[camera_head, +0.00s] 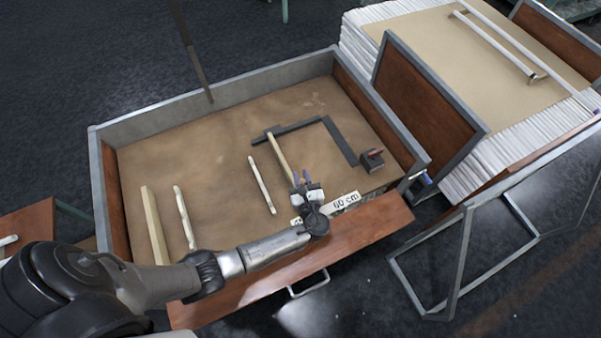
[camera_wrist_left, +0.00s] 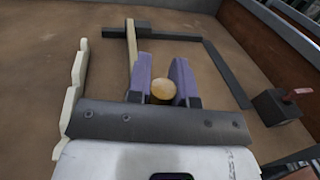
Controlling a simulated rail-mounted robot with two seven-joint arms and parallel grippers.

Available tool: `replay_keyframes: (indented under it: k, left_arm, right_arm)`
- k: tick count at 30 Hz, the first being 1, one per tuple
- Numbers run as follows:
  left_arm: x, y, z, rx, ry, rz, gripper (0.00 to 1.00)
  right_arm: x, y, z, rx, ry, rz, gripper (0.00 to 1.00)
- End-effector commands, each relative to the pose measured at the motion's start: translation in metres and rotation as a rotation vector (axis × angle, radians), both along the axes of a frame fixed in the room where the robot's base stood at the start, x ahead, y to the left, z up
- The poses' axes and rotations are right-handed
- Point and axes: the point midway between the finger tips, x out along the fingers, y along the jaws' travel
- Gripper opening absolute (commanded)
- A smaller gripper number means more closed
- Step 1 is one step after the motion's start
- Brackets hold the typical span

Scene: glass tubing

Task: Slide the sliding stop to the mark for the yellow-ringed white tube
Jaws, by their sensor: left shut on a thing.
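A pale wooden strip (camera_head: 280,158), which appears to be the sliding stop, runs from a black bar (camera_head: 295,128) toward the front edge. My left gripper (camera_head: 302,183) is at the strip's near end. In the left wrist view its purple fingers (camera_wrist_left: 165,82) are shut on a round tan knob (camera_wrist_left: 163,90); the strip (camera_wrist_left: 132,50) reaches behind the fingers. A "60 cm" label (camera_head: 345,201) lies just right of the gripper; another label (camera_head: 297,221) is mostly hidden by it.
A dark block with a red top (camera_head: 372,160) stands near the right wall, beside the black bar's angled arm (camera_head: 340,142). A wooden bar (camera_head: 154,225) lies at the left. The grey tray rim (camera_head: 220,97) encloses the back. The tray's middle back is clear.

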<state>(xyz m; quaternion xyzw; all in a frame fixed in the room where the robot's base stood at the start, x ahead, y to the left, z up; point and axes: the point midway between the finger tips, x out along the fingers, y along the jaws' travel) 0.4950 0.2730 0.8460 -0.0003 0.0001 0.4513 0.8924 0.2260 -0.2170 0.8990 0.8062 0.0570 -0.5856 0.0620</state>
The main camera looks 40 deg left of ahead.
Motion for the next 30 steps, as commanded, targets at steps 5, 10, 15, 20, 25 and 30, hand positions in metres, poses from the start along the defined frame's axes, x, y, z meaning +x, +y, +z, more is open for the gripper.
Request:
replay_keyframes:
  k: [5, 10, 15, 20, 25, 30]
  left_arm:
    - [0.0, 0.0, -0.001, 0.001, 0.001, 0.0, 0.29]
    - [0.0, 0.0, 0.0, 0.001, 0.001, 0.0, 0.46]
    - [0.0, 0.0, 0.0, 0.0, 0.0, 0.0, 0.46]
    - [-0.002, -0.004, 0.0, 0.001, 0.001, -0.001, 0.46]
    - [-0.016, -0.022, 0.0, -0.002, 0.002, -0.002, 0.46]
    - [-0.037, -0.05, -0.001, -0.003, 0.002, -0.001, 0.46]
  right_arm:
    - [0.0, 0.001, -0.001, 0.004, 0.002, -0.003, 0.43]
    - [-0.001, 0.001, -0.001, 0.005, 0.002, -0.003, 0.43]
    - [-0.001, 0.001, -0.001, 0.003, 0.003, -0.002, 0.43]
    - [-0.001, 0.0, 0.0, 0.001, 0.002, 0.0, 0.43]
    - [-0.001, -0.001, 0.001, -0.005, 0.002, 0.004, 0.43]
    - [-0.001, -0.002, 0.002, -0.006, 0.003, 0.004, 0.43]
